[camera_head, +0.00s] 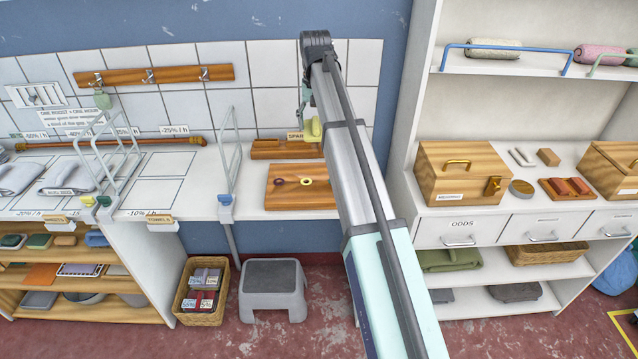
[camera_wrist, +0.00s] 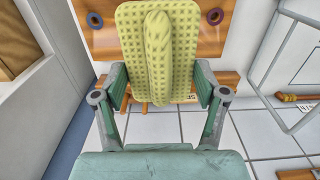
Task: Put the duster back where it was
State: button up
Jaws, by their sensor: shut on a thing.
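My gripper (camera_wrist: 160,88) is shut on the duster (camera_wrist: 128,35), a yellow-green textured pad with a raised ridge along its middle. Its two fingers press on the pad from either side. In the head view only a small yellow part of the duster (camera_head: 313,128) shows beside my arm, which hides most of my gripper. The duster is in front of the tiled wall, near a wooden rack (camera_head: 270,149) with a partly hidden label starting "SPAR". In the wrist view it overlaps a wooden board (camera_wrist: 99,42). I cannot tell its height above the counter.
A hook rail (camera_head: 180,73) is on the wall. A grey stool (camera_head: 272,285) and a basket (camera_head: 201,318) stand below. A shelf unit (camera_head: 420,60) stands close on the right.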

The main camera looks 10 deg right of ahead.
aim_at(316, 180)
jog(key=shift+w+r, duration=0.25)
jog(key=shift+w, duration=0.05)
notch_tip(316, 180, down, 20)
jog(key=p, duration=0.5)
jog(key=shift+d+r, duration=0.1)
jog(key=shift+r, duration=0.1)
jog(key=shift+f, duration=0.15)
jog(key=o, duration=1.1)
notch_tip(316, 180, up, 12)
jog(key=b, duration=0.3)
jog(key=shift+r, duration=0.2)
